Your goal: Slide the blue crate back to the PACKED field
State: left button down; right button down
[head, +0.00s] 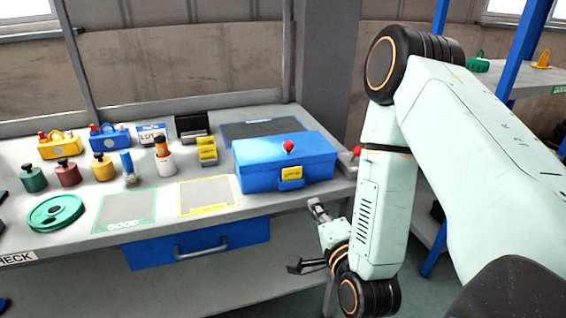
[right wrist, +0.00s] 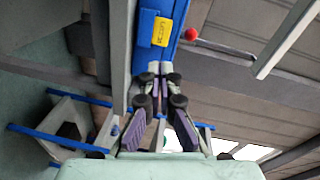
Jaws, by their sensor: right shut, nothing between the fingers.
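The blue crate (head: 258,179) stands upright near the front right of the workbench, with a yellow label on its front. It also shows at the top of the right wrist view (right wrist: 148,52). A dark grey field (head: 258,128) lies just behind it; the crate hides its front part, and I cannot read its lettering. My right gripper (head: 314,205) is shut and empty at the bench's front edge, below and right of the crate's front. In the right wrist view its fingertips (right wrist: 153,70) are close to the crate; I cannot tell whether they touch. My left gripper is not in view.
A red knob (head: 288,146) shows at the crate's lid, and another red ball (head: 356,151) at the bench's right end. A GOOD field (head: 125,210) and a yellow-edged field (head: 208,195) lie clear.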

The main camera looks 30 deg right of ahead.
jog(key=r, duration=0.1)
jog(key=m+t+p, duration=0.1)
jog(key=m+p, duration=0.1)
send_near(298, 159)
jog(key=shift+h, duration=0.3)
jog(key=x, duration=0.6)
jog(key=shift+w, duration=0.4)
jog(key=shift+a, duration=0.1)
jog(key=shift+w, duration=0.15)
